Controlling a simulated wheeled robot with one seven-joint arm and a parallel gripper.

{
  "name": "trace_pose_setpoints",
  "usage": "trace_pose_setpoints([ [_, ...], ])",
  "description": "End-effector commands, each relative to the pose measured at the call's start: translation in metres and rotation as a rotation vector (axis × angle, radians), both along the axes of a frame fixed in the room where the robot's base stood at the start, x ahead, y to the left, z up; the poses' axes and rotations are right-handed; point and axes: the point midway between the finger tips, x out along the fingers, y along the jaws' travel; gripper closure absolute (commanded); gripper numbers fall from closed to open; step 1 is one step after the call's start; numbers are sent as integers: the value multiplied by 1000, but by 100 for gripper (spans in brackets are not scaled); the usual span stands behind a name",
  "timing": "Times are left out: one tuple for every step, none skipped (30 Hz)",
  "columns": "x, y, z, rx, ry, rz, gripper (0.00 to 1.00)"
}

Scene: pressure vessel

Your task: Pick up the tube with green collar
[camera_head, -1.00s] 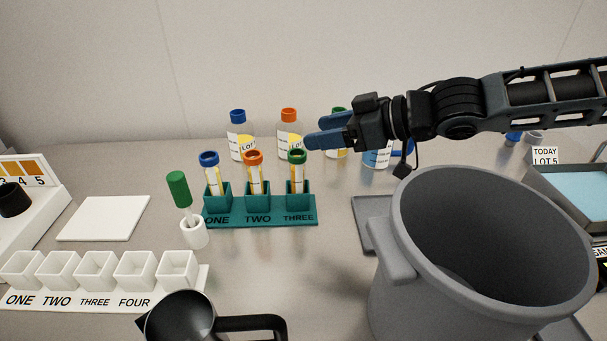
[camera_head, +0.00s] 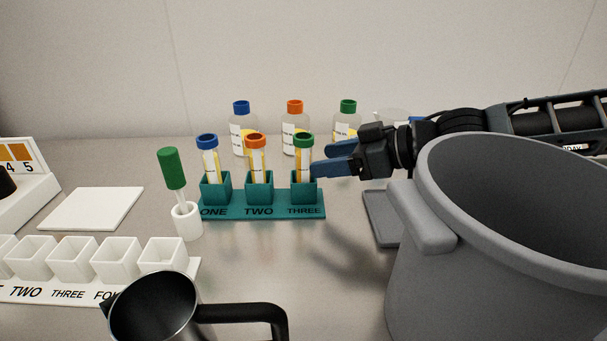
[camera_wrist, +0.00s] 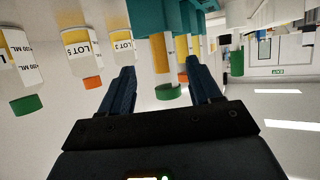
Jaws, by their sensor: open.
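The tube with green collar (camera_head: 303,146) stands upright in slot THREE of the teal rack (camera_head: 262,206), at its right end. My gripper (camera_head: 322,159) is open and empty just right of this tube, at about collar height, its blue fingers pointing left. In the wrist view, which is turned over, the green collar (camera_wrist: 168,91) shows in the gap between my two fingers (camera_wrist: 163,88). I cannot tell whether the tube is fully between the fingertips. The rack hides the tube's lower end.
Tubes with blue (camera_head: 207,141) and orange (camera_head: 256,140) collars stand in slots ONE and TWO. Capped bottles (camera_head: 295,135) stand behind the rack. A large grey vessel (camera_head: 420,290) stands at right, close below my arm. A dark jug (camera_head: 160,310) is in front.

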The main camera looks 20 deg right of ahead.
Motion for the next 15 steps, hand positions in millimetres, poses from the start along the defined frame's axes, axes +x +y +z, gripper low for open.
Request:
trace_pose_setpoints([
  [3,3,-2,1,0,2,37],
  [4,5,-3,1,0,2,37],
  [7,8,-4,2,0,3,37],
  [10,10,-5,2,0,3,37],
  [12,12,-6,2,0,1,37],
  [15,14,-8,2,0,1,37],
  [16,16,-8,1,1,1,37],
  [18,18,-9,1,1,1,37],
  [21,21,-9,2,0,1,37],
  [23,24,-10,2,0,1,37],
  [26,27,-11,3,0,1,37],
  [30,32,-12,3,0,3,37],
  [33,35,-13,2,1,2,37],
  [36,38,-14,2,0,1,37],
  [40,42,-16,2,2,2,37],
])
